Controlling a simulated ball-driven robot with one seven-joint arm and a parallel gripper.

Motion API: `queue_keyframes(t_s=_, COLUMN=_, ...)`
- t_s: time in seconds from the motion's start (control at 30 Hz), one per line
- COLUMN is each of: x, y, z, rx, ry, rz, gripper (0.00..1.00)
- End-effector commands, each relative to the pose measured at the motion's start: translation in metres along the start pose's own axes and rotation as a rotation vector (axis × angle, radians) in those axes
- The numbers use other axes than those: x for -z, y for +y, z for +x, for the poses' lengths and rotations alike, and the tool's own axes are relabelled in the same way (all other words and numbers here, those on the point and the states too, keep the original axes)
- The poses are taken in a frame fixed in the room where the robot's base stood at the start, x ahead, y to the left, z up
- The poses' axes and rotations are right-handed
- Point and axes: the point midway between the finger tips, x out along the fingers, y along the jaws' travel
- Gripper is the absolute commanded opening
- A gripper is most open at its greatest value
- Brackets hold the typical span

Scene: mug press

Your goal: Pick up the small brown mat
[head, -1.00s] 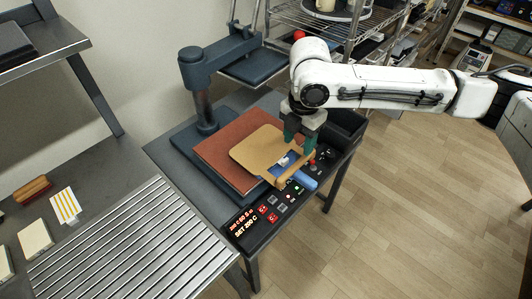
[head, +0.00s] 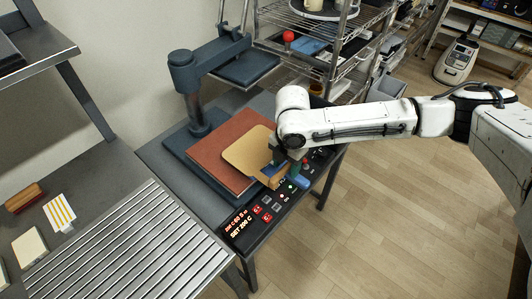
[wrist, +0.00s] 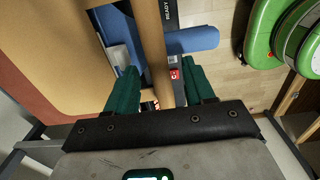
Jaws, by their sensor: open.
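The small mat (head: 246,152) is tan-brown and lies on a larger reddish-brown pad (head: 212,150) on the press base. Its tan sheet also fills the left of the wrist view (wrist: 60,45). A light-brown bar (wrist: 150,40) runs along the mat's front side. My gripper (wrist: 158,88) is open, with a green finger on each side of this bar. I cannot tell whether either finger touches it. In the head view my gripper (head: 290,168) is at the mat's front right edge, and my arm hides part of the mat.
A blue cylinder (head: 301,188) lies close to the gripper, by the control panel (head: 241,224) with its red displays. The dark press column (head: 196,110) and raised plate (head: 243,68) stand behind. A slatted metal rack (head: 150,240) is at left.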

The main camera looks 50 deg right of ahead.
Motion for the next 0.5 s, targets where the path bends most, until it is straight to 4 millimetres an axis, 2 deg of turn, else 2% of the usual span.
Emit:
queue_keyframes(t_s=0.13, x=0.0000, y=0.0001, z=-0.0002, rx=0.000, ry=0.000, rz=0.000, gripper=0.51)
queue_keyframes(t_s=0.5, x=-0.0001, y=0.0001, z=-0.0006, rx=0.000, ry=0.000, rz=0.000, gripper=0.16)
